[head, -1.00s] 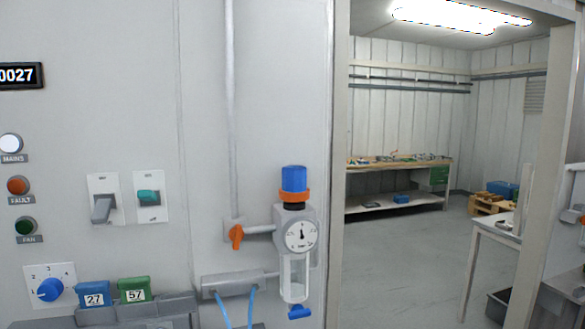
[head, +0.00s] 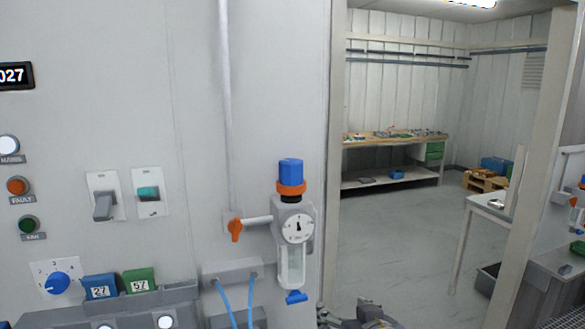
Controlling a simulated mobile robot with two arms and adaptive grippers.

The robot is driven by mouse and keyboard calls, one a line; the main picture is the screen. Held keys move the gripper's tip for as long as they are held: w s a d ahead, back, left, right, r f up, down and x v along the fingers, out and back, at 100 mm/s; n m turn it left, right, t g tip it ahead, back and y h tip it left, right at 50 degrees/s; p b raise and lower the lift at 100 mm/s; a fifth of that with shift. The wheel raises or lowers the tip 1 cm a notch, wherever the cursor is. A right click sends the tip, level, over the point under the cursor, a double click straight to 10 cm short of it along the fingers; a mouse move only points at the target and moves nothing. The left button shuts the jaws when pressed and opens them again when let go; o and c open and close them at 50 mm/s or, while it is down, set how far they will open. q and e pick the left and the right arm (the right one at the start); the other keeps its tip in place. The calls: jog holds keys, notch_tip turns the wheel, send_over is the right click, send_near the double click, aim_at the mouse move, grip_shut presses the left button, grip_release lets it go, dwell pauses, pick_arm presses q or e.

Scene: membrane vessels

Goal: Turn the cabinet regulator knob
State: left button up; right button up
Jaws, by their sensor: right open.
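The cabinet regulator is mounted on the grey cabinet's front, near its right edge. Its blue knob (head: 291,172) is on top, above an orange ring (head: 291,189). Below are a round white gauge (head: 297,226) and a clear bowl (head: 291,266) with a blue drain piece at the bottom. My right gripper (head: 364,311) shows only in part at the bottom edge, below and to the right of the regulator. It is open and well apart from the knob. My left gripper is not in view.
An orange valve handle (head: 235,229) sits on the pipe left of the regulator. Switches, lamps, a blue rotary dial (head: 54,283) and numbered blocks are further left. Right of the cabinet, an open doorway shows a workbench (head: 395,138) and clear floor.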

jog(key=w+a+r+t+y, duration=0.1)
jog(key=w+a+r+t, duration=0.2)
jog(key=r, duration=0.9)
jog(key=n+t+y, duration=0.1)
jog(key=t+y, duration=0.1)
send_near(295, 173)
jog(key=w, duration=0.2)
jog(key=shift+h, duration=0.3)
jog(key=p+x, duration=0.1)
jog(key=x, duration=0.2)
jog(key=p+x, duration=0.2)
jog(key=x, duration=0.1)
jog(key=p+x, duration=0.1)
jog(key=x, duration=0.2)
jog(key=shift+a+r+p, duration=0.3)
jog(key=shift+a+p, duration=0.1)
jog(key=shift+a, duration=0.05)
jog(key=shift+w+a+f, duration=0.15)
jog(key=shift+w, duration=0.35)
jog(key=shift+c, duration=0.6)
